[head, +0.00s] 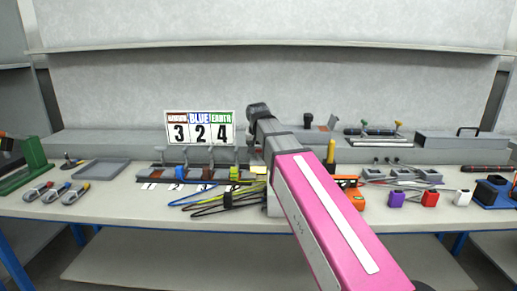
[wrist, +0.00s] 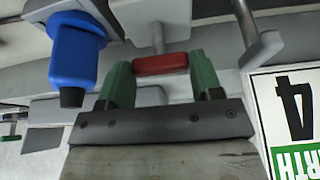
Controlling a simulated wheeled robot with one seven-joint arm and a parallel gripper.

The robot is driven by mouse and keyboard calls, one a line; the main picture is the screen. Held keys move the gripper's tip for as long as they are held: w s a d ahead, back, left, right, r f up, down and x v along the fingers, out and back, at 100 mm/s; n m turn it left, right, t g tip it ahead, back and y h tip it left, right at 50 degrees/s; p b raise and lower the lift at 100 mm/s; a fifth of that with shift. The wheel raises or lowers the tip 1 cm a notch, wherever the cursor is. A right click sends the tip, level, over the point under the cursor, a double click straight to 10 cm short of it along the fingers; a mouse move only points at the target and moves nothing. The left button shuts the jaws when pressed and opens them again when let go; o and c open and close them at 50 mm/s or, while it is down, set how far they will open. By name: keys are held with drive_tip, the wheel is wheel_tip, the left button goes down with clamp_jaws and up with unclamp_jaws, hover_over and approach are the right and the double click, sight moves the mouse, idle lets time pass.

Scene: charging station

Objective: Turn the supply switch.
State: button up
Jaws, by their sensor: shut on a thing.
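In the wrist view, a short red bar (wrist: 160,65) on a grey stem (wrist: 157,38) looks like the handle of the supply switch. My gripper (wrist: 161,74) has its two green fingers at either end of the bar and is shut on it. How far the handle is turned cannot be told. In the head view my pink and grey arm reaches to the back of the bench, just right of the number sign (head: 199,127). The arm hides the gripper and the switch there.
In the wrist view a blue part with a black tip (wrist: 76,60) is left of the fingers, and a grey lever (wrist: 262,48) is right. The bench holds coloured cables (head: 215,198), an orange device (head: 353,190) and a flat grey tray (head: 97,171).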

drive_tip(key=o, duration=0.9)
drive_tip(key=v, duration=1)
drive_tip(key=shift+s+r, duration=0.15)
drive_tip(key=shift+r, duration=0.25)
drive_tip(key=shift+s, duration=0.1)
